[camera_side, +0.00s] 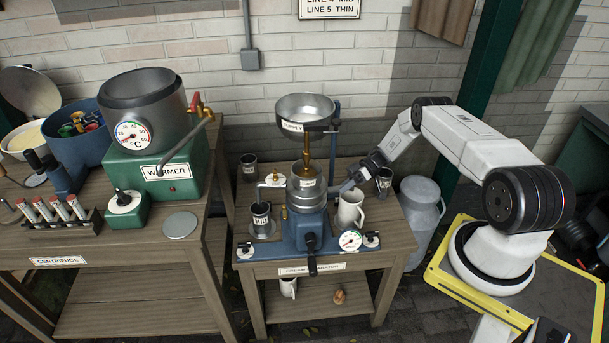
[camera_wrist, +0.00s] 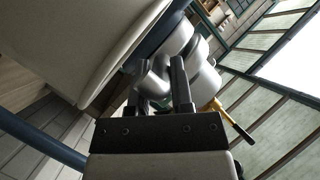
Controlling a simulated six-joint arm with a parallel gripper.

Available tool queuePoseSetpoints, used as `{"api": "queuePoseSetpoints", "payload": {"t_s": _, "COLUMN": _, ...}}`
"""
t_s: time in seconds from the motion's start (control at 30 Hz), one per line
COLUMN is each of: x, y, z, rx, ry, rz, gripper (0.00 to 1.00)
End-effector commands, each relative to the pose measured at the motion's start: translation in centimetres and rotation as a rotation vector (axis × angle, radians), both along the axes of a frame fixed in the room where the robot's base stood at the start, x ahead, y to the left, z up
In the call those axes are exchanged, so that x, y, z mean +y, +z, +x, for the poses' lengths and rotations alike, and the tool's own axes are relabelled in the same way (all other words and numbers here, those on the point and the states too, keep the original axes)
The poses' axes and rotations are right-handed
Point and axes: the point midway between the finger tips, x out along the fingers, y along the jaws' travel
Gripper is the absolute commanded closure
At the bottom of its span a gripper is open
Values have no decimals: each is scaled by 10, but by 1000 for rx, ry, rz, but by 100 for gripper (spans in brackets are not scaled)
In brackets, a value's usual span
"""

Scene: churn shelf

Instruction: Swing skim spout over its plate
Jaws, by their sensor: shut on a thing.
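The cream separator (camera_side: 308,222) stands on the small table, with a blue base, a metal drum and a supply bowl (camera_side: 305,108) above. My gripper (camera_side: 359,180) is at the drum's right side, shut on a grey spout (camera_side: 346,186), which I take for the skim spout. In the wrist view the fingers (camera_wrist: 160,90) close on a grey rounded metal piece (camera_wrist: 165,58); its far end is partly hidden. A white jug (camera_side: 351,210) stands just below and right of the spout. A round plate (camera_side: 272,233) lies at the left under a dark labelled cup (camera_side: 261,215). I cannot see a plate under the jug.
Dark cups stand at the table's back left (camera_side: 249,167) and back right (camera_side: 384,182). A gauge (camera_side: 350,240) and knobs line the front. A milk can (camera_side: 420,212) stands right of the table. The warmer (camera_side: 168,165) is on the left bench.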

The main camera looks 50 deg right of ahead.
Motion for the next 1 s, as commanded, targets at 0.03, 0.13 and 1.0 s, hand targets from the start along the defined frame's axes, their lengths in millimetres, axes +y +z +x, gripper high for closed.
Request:
{"api": "queuePoseSetpoints", "payload": {"t_s": 0.03, "x": -1, "y": 0, "z": 1, "rx": -3, "ry": 0, "rz": -8, "gripper": 100}}
{"api": "queuePoseSetpoints", "payload": {"t_s": 0.13, "x": -1, "y": 0, "z": 1, "rx": -3, "ry": 0, "rz": -8, "gripper": 54}}
{"api": "queuePoseSetpoints", "payload": {"t_s": 1.0, "x": -39, "y": 12, "z": -11, "rx": -4, "ry": -3, "rz": -5, "gripper": 38}}
